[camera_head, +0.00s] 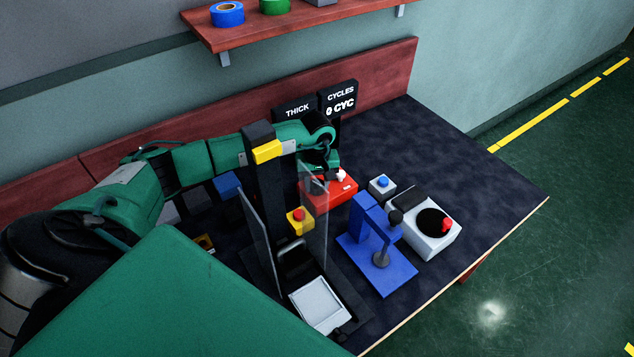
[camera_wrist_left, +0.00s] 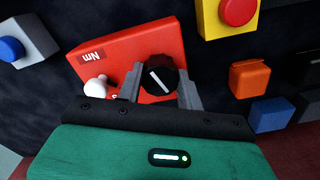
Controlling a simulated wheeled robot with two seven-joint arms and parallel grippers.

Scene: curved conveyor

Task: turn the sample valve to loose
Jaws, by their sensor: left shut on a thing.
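The red box (camera_head: 335,193) stands on the dark bench, behind the blue press. In the left wrist view the red box (camera_wrist_left: 112,55) carries a black round knob (camera_wrist_left: 160,72) with a white pointer line, slanted from upper left to lower right. No label reading "sample valve" is legible; this knob is the only dial on the box. My left gripper (camera_wrist_left: 159,84) is shut on the knob, one grey finger on each side. In the head view my left gripper (camera_head: 318,170) is above the box, and the knob is hidden. My right gripper is not in view.
A white ball-topped part (camera_wrist_left: 97,86) sits on the box near my left finger. The dark upright machine with clear panels (camera_head: 263,190) stands close by. A blue press (camera_head: 375,255), a blue-button box (camera_head: 382,186) and a grey box with red knob (camera_head: 433,238) stand right.

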